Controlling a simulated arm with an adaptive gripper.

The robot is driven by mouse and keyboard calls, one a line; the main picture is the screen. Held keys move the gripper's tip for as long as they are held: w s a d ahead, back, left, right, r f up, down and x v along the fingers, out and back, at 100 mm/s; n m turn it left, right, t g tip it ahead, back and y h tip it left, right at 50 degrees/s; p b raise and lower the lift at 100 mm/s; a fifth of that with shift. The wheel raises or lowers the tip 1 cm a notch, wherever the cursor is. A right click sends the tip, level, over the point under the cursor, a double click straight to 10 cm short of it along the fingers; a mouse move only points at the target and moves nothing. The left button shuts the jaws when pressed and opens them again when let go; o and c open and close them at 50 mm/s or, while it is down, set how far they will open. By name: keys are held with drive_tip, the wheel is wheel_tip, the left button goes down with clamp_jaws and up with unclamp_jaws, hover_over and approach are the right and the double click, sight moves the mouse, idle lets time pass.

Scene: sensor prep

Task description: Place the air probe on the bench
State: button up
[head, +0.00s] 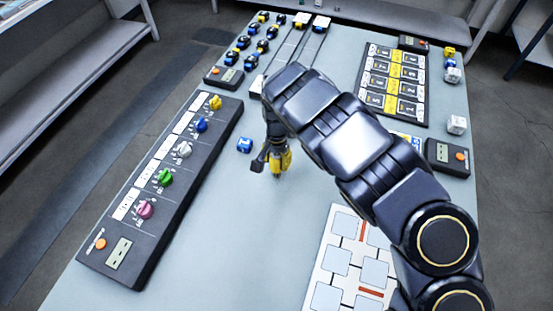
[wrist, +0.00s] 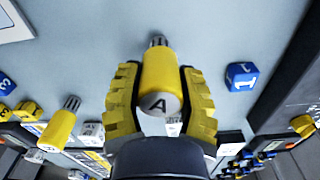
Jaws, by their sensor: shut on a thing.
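The air probe (wrist: 158,72) is a yellow cylinder with a grey ribbed tip and a grey end marked "A". It sits between the yellow fingers of my gripper (wrist: 158,85) in the wrist view, and they are shut on it. In the head view my gripper (head: 274,162) hangs over the middle of the bench (head: 240,225), just right of a blue cube. I cannot tell whether the probe touches the bench top. A second yellow cylinder with a grey tip (wrist: 61,123) shows at the left in the wrist view.
A blue cube (head: 244,145), marked "1" in the wrist view (wrist: 242,76), is close by. A long panel of coloured knobs (head: 128,245) lies left, and a white pad board (head: 318,268) lies front right. Bench top between them is clear. My arm hides part of the right side.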

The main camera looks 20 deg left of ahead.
drive_tip(key=shift+f, duration=0.3)
drive_tip(key=o, duration=1)
